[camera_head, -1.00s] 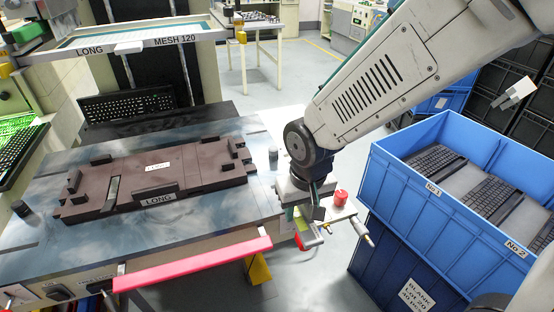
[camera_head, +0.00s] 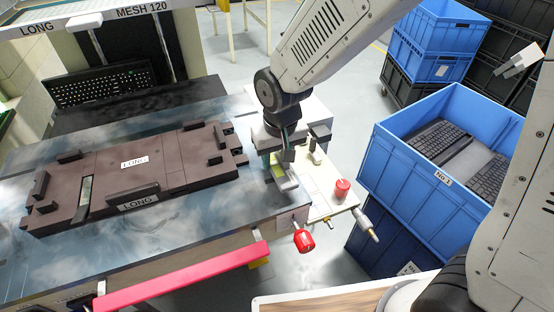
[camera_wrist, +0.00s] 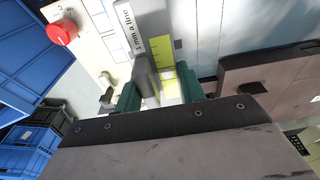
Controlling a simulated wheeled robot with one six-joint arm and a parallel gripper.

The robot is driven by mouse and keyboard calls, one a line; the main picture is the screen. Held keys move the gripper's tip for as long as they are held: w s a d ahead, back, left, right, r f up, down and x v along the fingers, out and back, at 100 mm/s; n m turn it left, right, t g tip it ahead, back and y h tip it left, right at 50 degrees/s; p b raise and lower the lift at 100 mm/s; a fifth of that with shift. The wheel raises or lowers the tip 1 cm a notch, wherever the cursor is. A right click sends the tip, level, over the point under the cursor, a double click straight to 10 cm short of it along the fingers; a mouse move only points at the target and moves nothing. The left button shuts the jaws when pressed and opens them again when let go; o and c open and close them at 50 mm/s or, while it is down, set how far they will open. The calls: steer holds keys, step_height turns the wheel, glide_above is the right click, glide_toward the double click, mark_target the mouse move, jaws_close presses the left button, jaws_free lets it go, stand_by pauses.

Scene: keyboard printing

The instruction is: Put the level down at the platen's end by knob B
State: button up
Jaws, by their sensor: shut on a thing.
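My gripper (camera_head: 279,165) is over the right end of the blue-grey platen (camera_head: 262,208), shut on the level (camera_head: 287,184). The level shows as a small pale piece with a yellow-green part, low against the surface; I cannot tell whether it touches. A red knob (camera_head: 304,240) sticks out at the platen's front right corner. Another red knob (camera_head: 342,187) stands on the pale side plate. I cannot read which one is B.
A brown fixture marked LONG (camera_head: 180,175) lies on the platen, left of my gripper. A blue crate of keyboards (camera_head: 400,165) stands to the right. A pink-red bar (camera_head: 185,275) runs along the front. A black keyboard (camera_head: 100,84) lies at the back left.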

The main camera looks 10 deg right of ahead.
mark_target(278, 163)
steer(key=shift+d+f, duration=0.1)
steer(key=shift+f, duration=1.6)
steer(key=shift+f, duration=0.1)
steer(key=o, duration=1.1)
